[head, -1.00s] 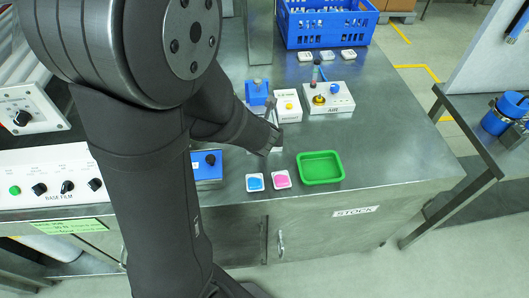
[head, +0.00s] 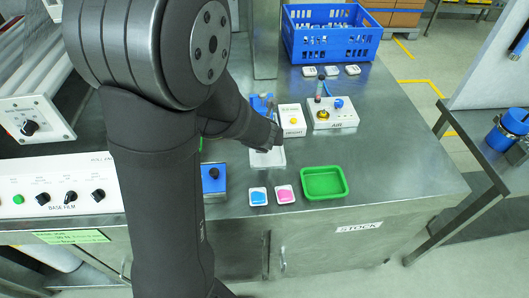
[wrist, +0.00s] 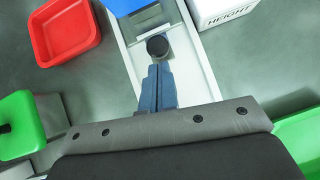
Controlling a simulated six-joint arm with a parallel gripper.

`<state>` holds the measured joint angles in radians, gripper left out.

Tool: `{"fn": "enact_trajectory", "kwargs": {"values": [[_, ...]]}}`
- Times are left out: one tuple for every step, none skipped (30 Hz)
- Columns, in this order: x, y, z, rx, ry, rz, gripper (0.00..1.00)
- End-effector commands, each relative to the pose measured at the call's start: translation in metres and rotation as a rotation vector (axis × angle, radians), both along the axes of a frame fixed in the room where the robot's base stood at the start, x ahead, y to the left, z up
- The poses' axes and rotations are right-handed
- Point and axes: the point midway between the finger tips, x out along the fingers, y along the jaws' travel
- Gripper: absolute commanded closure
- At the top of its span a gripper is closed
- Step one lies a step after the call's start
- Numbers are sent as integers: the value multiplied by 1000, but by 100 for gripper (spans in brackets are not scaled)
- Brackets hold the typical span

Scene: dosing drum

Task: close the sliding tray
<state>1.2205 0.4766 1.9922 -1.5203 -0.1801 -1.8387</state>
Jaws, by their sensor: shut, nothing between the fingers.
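The sliding tray (wrist: 196,70) is a long white piece with raised edges; in the head view its near end (head: 268,159) shows just in front of my gripper. A dark round knob (wrist: 157,45) stands on the tray. A blue block (wrist: 128,5) sits over the tray's far end, just beyond the knob. My gripper (wrist: 155,68) is shut and empty, its blue fingertips right at the near side of the knob; whether they touch it I cannot tell. In the head view my gripper (head: 272,141) is above the tray, and it and the arm hide the knob.
A white HEIGHT box (wrist: 222,8) stands close right of the tray. A red tray (wrist: 65,30) and a green block with a black knob (wrist: 18,127) are to the left.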

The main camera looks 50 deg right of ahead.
Motion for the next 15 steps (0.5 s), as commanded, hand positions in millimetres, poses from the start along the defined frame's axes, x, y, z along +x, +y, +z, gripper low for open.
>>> {"fn": "enact_trajectory", "kwargs": {"values": [[-7,8,2,1,0,-4,100],[-10,12,3,0,0,-5,100],[-15,19,4,1,1,-4,100],[-19,25,5,1,0,-6,100],[-20,26,8,-1,0,-3,100],[-21,27,11,-1,0,-2,100],[-22,28,14,-1,0,-2,100],[-23,30,16,-2,1,-1,100],[-24,32,18,-1,1,-2,100],[-26,34,20,-1,2,-2,100],[-27,35,22,-1,2,-2,100],[-29,37,25,0,3,-3,100],[-30,39,27,-1,3,-3,100],[-31,40,30,-1,2,-3,100],[-32,42,33,-1,1,-3,100]]}}
